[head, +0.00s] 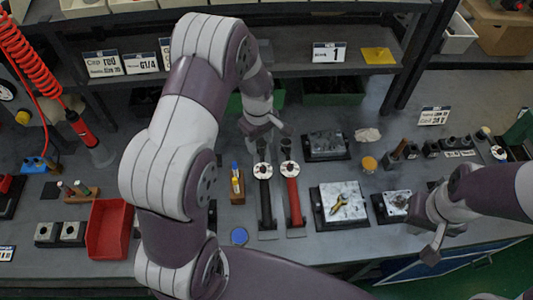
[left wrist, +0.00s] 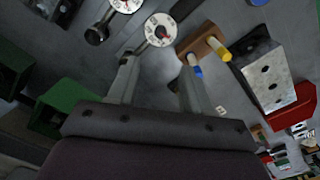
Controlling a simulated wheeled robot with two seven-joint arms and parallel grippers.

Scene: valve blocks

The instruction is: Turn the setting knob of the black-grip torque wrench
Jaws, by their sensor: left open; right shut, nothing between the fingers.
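The black-grip torque wrench (head: 266,200) lies on the bench, its dark grip toward the front edge and its white dial near the back. Its dial also shows in the left wrist view (left wrist: 161,30). The red-grip torque wrench (head: 293,203) lies parallel on its right. My left gripper (head: 262,129) is open above the far end of the wrenches. In the left wrist view its two fingers (left wrist: 159,66) are spread, with one finger overlapping the head end of the black-grip wrench; I cannot tell whether they touch. My right gripper (head: 431,254) is shut and empty over the bench's front right.
A wooden holder (head: 237,188) with yellow and blue sticks stands just left of the black-grip wrench. Metal blocks (head: 341,205) lie to the right. A red bin (head: 108,229) is at the left. A shelf (head: 300,56) runs along the back.

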